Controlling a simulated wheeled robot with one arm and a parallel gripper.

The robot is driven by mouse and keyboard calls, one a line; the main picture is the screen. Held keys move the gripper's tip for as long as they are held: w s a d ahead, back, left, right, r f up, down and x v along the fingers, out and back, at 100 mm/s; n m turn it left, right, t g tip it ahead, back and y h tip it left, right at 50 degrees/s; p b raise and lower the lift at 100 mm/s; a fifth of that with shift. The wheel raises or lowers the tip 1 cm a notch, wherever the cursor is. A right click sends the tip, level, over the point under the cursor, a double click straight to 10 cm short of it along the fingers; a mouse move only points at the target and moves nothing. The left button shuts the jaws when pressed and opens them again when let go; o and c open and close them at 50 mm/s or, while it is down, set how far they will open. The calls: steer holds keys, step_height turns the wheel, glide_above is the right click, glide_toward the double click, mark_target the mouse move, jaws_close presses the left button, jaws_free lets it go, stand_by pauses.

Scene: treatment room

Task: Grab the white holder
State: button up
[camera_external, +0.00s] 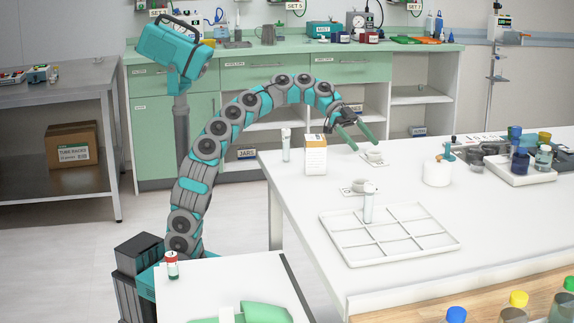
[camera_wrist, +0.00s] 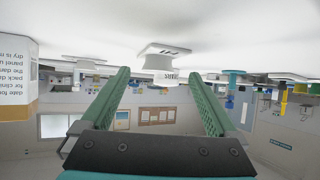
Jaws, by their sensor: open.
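My gripper (camera_external: 365,144) is open, with two green fingers pointing down and right over the white table. Just past the fingertips is a small white holder-like piece (camera_external: 374,155) on a flat base. In the wrist view, a white piece with dark lettering (camera_wrist: 165,62) shows between and beyond the open fingers (camera_wrist: 159,76), apart from them; it is probably the same piece. A similar white piece (camera_external: 362,187) stands nearer the tray. I cannot tell which one the task names.
A white and orange box (camera_external: 316,155) stands left of my gripper; it shows at the wrist view's left edge (camera_wrist: 16,75). A clear tube (camera_external: 286,145) stands beside it. A divided white tray (camera_external: 350,240) lies in front. Bottles (camera_external: 520,160) crowd the right.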

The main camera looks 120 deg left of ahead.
mark_target(369, 151)
steer(key=x, duration=0.4)
steer(key=shift+d+f, duration=0.15)
steer(key=shift+f, duration=0.05)
steer(key=shift+s, duration=0.1)
jaws_close()
stand_by(0.5)
